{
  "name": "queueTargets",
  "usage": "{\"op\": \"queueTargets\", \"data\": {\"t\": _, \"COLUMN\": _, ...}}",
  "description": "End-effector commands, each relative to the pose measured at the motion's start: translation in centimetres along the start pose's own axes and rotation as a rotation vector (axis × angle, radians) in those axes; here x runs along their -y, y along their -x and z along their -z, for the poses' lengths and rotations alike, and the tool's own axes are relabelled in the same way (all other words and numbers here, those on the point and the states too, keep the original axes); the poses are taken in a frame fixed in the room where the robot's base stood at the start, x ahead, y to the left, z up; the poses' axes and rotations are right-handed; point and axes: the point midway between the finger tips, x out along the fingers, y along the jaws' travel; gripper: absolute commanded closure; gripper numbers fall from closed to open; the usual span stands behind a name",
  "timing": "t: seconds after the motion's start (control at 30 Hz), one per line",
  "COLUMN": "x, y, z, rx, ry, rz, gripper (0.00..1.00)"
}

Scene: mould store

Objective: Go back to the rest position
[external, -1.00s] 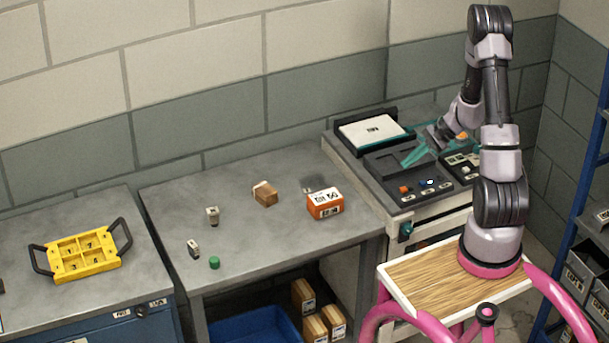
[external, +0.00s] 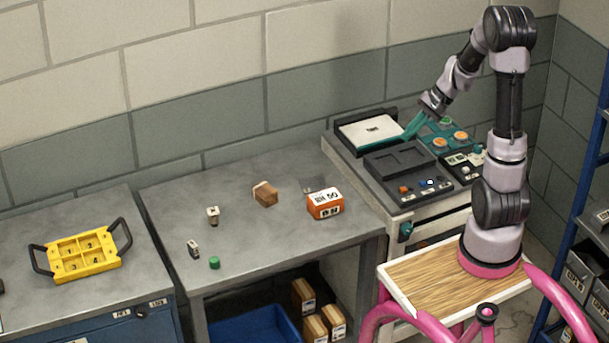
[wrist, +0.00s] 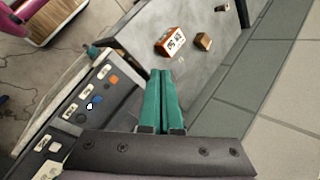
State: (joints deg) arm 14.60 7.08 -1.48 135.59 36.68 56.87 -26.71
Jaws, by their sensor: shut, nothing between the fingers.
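My gripper (external: 407,134) has teal fingers and hangs in the air over the machine panel, near the white-topped pad. In the wrist view the fingers (wrist: 166,75) lie side by side, shut with nothing between them. My arm is raised and bent above the wooden-topped base. The machine panel (external: 400,165) with its dark recessed tray stands below the gripper.
The grey bench (external: 255,215) to the left holds an orange box (external: 324,205), a brown block (external: 265,194), two small stamp-like pieces and a green cylinder (external: 214,262). A yellow tray (external: 85,258) sits on the left cabinet. Blue shelving (external: 590,150) stands at the right.

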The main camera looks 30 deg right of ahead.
Motion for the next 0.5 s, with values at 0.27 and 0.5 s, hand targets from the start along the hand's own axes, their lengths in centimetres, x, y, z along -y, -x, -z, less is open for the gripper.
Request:
{"op": "queueTargets", "data": {"t": 0.27, "x": 2.2, "y": 6.8, "z": -7.1, "rx": -0.171, "ry": 0.256, "rz": -0.085, "gripper": 1.00}}
{"op": "queueTargets", "data": {"t": 0.5, "x": 2.1, "y": 12.2, "z": -12.2, "rx": -0.364, "ry": 0.439, "rz": -0.125, "gripper": 1.00}}
